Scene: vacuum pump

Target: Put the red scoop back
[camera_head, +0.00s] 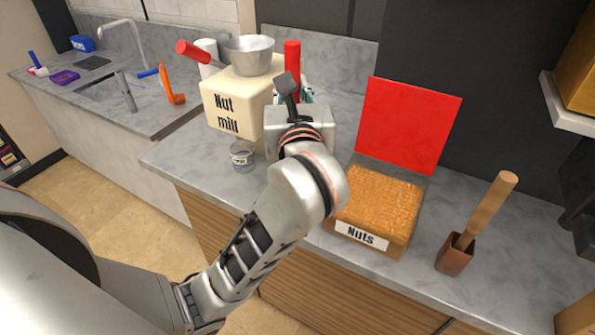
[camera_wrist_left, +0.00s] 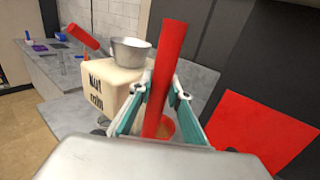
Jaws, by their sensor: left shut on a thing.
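The red scoop shows in the left wrist view (camera_wrist_left: 164,70) with its long handle upright between the teal fingers of my left gripper (camera_wrist_left: 157,95). Its round cup is partly visible below, with something brownish in or behind it. In the head view, the top of the red handle (camera_head: 292,55) rises behind my left wrist, beside the nut mill. My left gripper (camera_head: 305,95) is mostly hidden there by my own arm. It is shut on the scoop, above the back of the counter. My right gripper is not in view.
The cream nut mill (camera_head: 220,98) has a metal bowl (camera_head: 249,56) on top and a small glass cup (camera_head: 242,156) below. An open nuts box (camera_head: 362,236) with raised red lid (camera_head: 408,122) stands right. A wooden-handled tool sits in a brown holder (camera_head: 455,258).

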